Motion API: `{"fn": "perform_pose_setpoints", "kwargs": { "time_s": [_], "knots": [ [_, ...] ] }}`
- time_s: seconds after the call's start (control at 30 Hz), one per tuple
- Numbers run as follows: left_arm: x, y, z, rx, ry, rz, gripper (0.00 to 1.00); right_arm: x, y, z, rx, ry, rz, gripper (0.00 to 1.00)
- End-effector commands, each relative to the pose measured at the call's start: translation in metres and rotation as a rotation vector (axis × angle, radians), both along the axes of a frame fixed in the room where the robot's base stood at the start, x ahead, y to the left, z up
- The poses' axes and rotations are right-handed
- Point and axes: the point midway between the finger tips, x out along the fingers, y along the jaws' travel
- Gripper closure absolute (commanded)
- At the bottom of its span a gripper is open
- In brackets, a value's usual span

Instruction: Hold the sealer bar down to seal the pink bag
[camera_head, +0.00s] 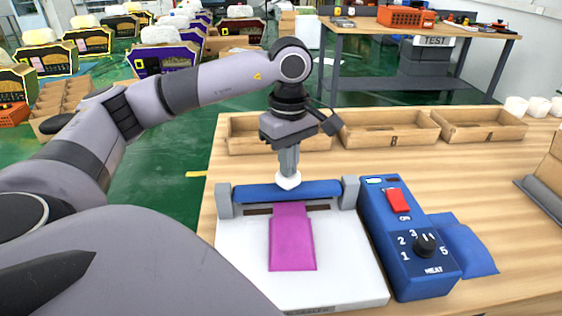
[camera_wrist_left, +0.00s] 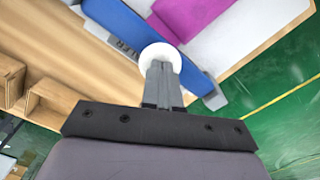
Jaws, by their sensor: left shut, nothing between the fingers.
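The pink bag (camera_head: 292,243) lies flat on the white sealer base (camera_head: 345,268), its upper end reaching toward the blue sealer bar (camera_head: 322,190). The bar spans between two grey posts across the back of the base. My left gripper (camera_head: 288,181) points down at the bar, shut and empty, with its tips at a white round knob on the bar. The left wrist view shows the shut fingers (camera_wrist_left: 160,72) over the white knob, the blue bar (camera_wrist_left: 120,30) and part of the pink bag (camera_wrist_left: 190,12). Whether the tips press on the knob is unclear. My right gripper is out of view.
A blue heat control box (camera_head: 407,240) with a red switch and black dial stands right of the sealer. A blue bag-like item (camera_head: 465,248) lies beside it. Wooden trays (camera_head: 388,130) line the table's back. Bare wood shows at right.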

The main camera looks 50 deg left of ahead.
Motion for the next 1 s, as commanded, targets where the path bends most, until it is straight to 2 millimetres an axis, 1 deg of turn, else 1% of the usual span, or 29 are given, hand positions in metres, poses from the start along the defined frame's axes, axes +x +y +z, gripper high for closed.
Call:
{"fn": "perform_pose_setpoints", "kwargs": {
  "time_s": [0.4,1.0],
  "knots": [
    [0.0,0.0,-0.015,0.0,0.001,-0.001,1.0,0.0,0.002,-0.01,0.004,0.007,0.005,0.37],
    [0.0,0.0,-0.032,-0.001,0.002,-0.001,1.0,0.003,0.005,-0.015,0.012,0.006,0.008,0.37]
  ]
}}
